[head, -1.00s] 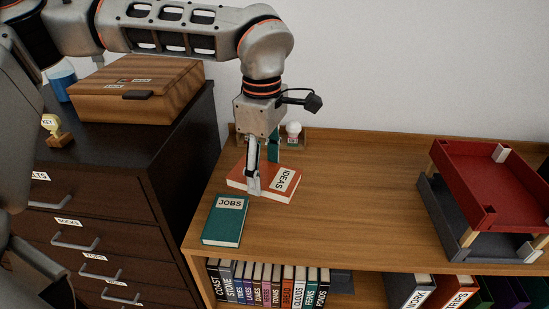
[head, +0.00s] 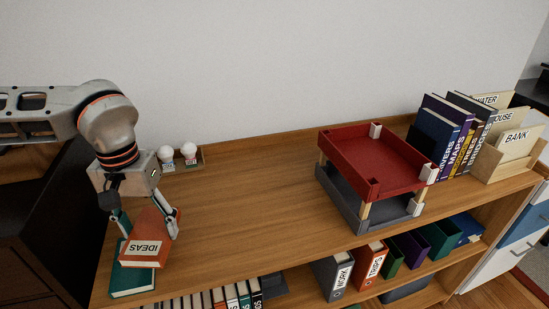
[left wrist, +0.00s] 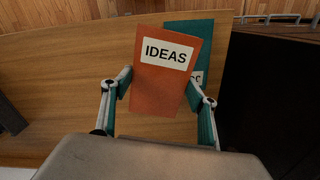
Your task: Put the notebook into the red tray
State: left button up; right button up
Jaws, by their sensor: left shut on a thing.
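The orange notebook labelled IDEAS (head: 152,227) is held tilted between the fingers of my left gripper (head: 148,232), at the left of the desk in the head view. The left wrist view shows the notebook (left wrist: 158,92) with a finger at each long side. It partly covers the teal JOBS book (head: 132,282) lying flat on the desk. The red tray (head: 372,160) is the upper, empty tier of a two-tier stand, right of the gripper and well apart from it. My right gripper is not in view.
The grey lower tray (head: 348,205) sits under the red one on posts. Upright books (head: 436,130) and a wooden file box (head: 505,165) stand to its right. Two white bulb-like items (head: 180,154) stand at the back left. The desktop (head: 255,205) between notebook and trays is clear.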

aim_at(365, 156)
jog(key=l, duration=0.8)
jog(key=i+l, duration=0.15)
jog(key=l, duration=0.6)
